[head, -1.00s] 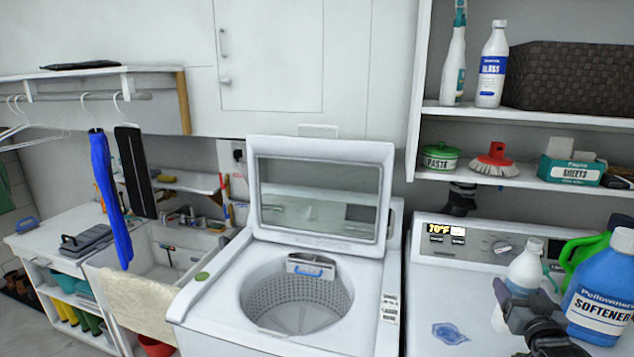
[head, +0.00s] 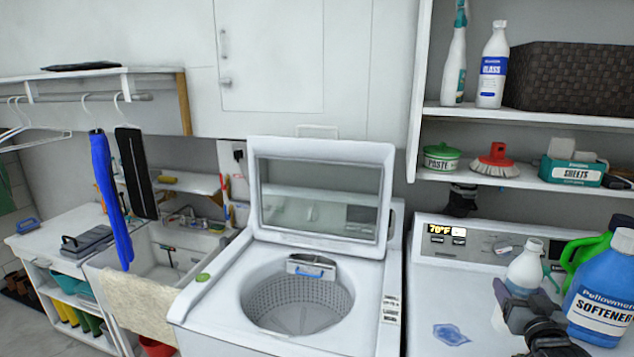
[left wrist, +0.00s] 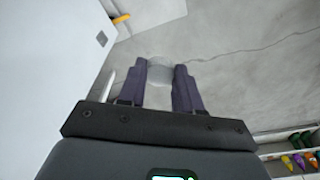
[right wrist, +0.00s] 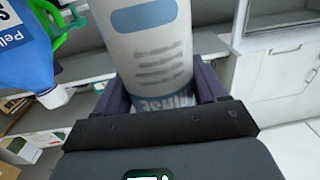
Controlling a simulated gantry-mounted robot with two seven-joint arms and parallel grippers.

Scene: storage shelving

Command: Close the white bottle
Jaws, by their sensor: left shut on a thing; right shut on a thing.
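The white bottle (head: 525,268) stands roughly upright at the right, in front of the dryer panel. My right gripper (head: 522,310) is shut on it; in the right wrist view the fingers (right wrist: 160,85) flank the bottle (right wrist: 152,50) with its blue and grey label. The head view is too small to show whether its mouth is covered. My left gripper (left wrist: 162,85) shows only in the left wrist view. It is shut on a small pale, cap-like thing (left wrist: 160,70), well away from the bottle, with the floor beyond.
A blue softener bottle (head: 603,290) and a green jug (head: 583,252) stand close to the right of the white bottle. The open washer (head: 340,262) is at centre. A blue spill (head: 450,334) marks the dryer top. Shelves (head: 520,113) hang above.

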